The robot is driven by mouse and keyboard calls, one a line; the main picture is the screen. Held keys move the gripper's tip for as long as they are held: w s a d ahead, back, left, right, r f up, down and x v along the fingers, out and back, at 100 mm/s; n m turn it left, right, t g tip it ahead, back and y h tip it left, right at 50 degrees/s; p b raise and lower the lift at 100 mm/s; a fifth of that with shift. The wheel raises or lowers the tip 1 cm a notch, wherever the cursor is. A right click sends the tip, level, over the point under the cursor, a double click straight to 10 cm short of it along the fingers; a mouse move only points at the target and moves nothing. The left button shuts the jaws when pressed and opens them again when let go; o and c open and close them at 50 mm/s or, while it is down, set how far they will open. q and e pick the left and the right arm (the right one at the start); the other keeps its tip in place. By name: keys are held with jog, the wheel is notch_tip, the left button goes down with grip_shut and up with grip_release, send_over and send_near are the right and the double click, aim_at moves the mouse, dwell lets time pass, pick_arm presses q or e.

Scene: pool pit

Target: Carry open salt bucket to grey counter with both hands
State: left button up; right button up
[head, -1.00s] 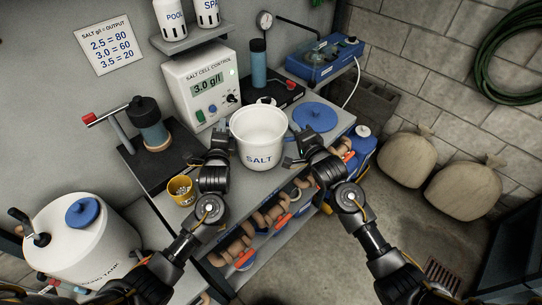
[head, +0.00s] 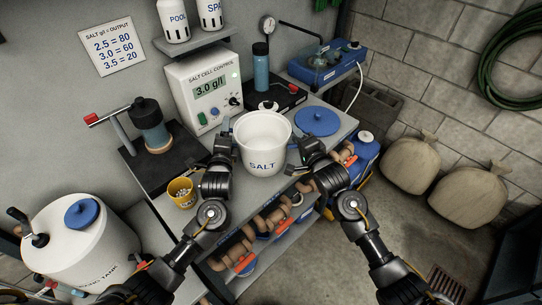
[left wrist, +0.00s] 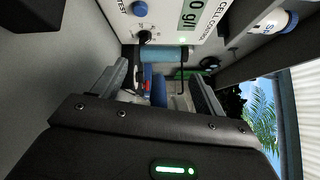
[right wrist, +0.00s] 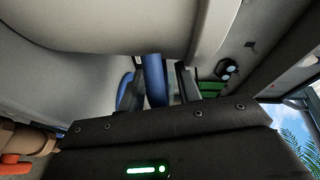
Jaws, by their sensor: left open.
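The open white salt bucket (head: 263,150), labelled SALT, stands upright on the grey bench top (head: 258,187) in the head view. No contents show clearly inside it. My left gripper (head: 224,145) is at its left side and my right gripper (head: 305,150) at its right side. In the left wrist view my left gripper (left wrist: 165,85) has its fingers apart with nothing between them. In the right wrist view the fingers of my right gripper (right wrist: 160,85) are apart, below a large pale wall; a blue shape shows between them. Contact with the bucket cannot be told.
A blue lid (head: 316,122) lies right of the bucket. The salt cell control box (head: 205,90) stands behind it, and a yellow tub (head: 182,192) of pale pieces is at left. Pipes (head: 270,222) run below the bench. Sacks (head: 410,163) stand on the floor at right.

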pick_arm(q)
jog(key=shift+f, duration=0.1)
pick_arm(e)
jog(key=shift+r, duration=0.1)
pick_arm(q)
jog(key=s, duration=1.2)
jog(key=shift+d, duration=0.4)
pick_arm(e)
jog(key=shift+w, duration=0.1)
jog(key=shift+o, duration=0.5)
jog(key=o, duration=0.7)
jog(key=shift+c, duration=0.2)
jog(key=v, duration=1.2)
